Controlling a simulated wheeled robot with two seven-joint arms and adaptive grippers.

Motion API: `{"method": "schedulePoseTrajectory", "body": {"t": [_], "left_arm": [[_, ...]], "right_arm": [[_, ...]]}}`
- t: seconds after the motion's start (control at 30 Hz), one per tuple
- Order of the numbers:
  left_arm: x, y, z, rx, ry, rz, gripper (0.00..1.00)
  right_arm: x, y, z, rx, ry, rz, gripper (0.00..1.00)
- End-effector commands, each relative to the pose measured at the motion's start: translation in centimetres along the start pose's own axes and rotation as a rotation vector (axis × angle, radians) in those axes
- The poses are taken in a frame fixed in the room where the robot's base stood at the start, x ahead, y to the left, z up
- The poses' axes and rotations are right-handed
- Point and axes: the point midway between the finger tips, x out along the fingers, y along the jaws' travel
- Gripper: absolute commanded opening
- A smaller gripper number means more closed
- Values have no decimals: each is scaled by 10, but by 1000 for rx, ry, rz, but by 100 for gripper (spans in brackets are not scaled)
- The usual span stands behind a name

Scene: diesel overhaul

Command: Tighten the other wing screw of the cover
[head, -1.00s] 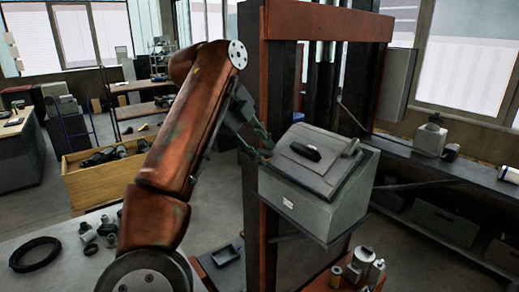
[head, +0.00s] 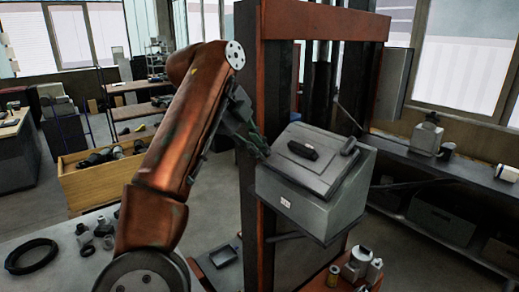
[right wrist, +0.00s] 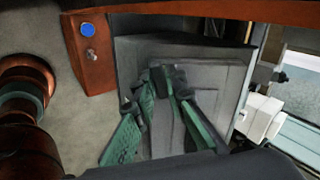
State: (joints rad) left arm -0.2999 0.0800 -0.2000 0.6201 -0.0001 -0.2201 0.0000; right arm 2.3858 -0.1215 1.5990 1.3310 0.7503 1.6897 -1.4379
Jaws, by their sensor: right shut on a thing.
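The cover (head: 305,172) is the sloping lid of a grey box (head: 300,205) fixed to the red-framed column. A dark handle (head: 302,151) sits on the cover. A dark wing screw (head: 349,146) shows at the cover's right edge. My right gripper (head: 262,151) is at the cover's left edge, its green fingers shut on the wing screw there. That screw is mostly hidden by the fingers. In the right wrist view the green fingers of the gripper (right wrist: 167,80) meet around a small dark part in front of the grey cover (right wrist: 215,75). My left gripper is not in view.
The red column (head: 263,90) stands close behind the gripper. A bench (head: 430,163) with containers runs along the right. A wooden crate (head: 85,188) stands at the left, and a black ring (head: 33,256) lies on the front left table. A red trolley with small parts is below the box.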

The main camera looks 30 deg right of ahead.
Motion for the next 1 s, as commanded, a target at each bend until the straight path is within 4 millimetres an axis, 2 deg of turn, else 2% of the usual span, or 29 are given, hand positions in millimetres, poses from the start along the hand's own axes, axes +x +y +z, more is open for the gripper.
{"method": "schedulePoseTrajectory", "body": {"t": [0.17, 0.4, 0.5, 0.83, 1.0], "left_arm": [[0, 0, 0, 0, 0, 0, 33], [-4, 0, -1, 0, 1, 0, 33], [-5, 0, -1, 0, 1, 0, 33], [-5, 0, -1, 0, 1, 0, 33], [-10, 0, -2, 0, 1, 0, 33]], "right_arm": [[0, 0, 0, 20, 1, -1, 0], [0, 0, 0, 320, 2, -2, 0], [0, 0, 0, 391, 1, -1, 0], [1, 0, 0, 428, 1, -1, 0], [0, -1, 0, 643, 2, -1, 0]]}}
